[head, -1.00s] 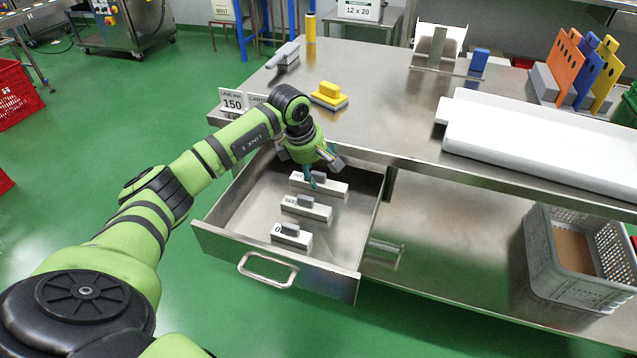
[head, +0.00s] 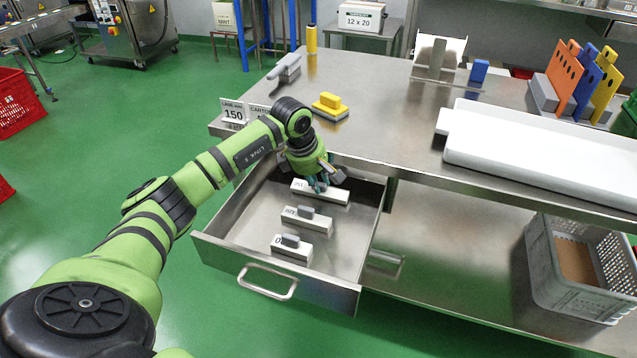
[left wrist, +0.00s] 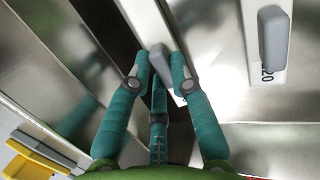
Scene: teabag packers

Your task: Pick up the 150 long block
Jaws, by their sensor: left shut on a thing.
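The 150 long block (head: 335,196) is a white bar with a grey handle, the farthest and longest of three in the open drawer. Its label is partly covered. My left gripper (head: 319,184) is over it with its teal fingers closed on the grey handle. In the left wrist view the fingers (left wrist: 160,65) pinch the handle (left wrist: 160,52), and the white body (left wrist: 147,20) runs beneath. The block looks at drawer-floor level; I cannot tell whether it touches the floor. My right gripper is not in view.
The drawer (head: 222,248) also holds a middle block (head: 312,220) and a short front block (head: 292,250). The tabletop edge (head: 400,172) lies just behind and above the drawer. A sign reading 150 (head: 233,112) and a yellow-handled block (head: 330,106) are near the table's left edge.

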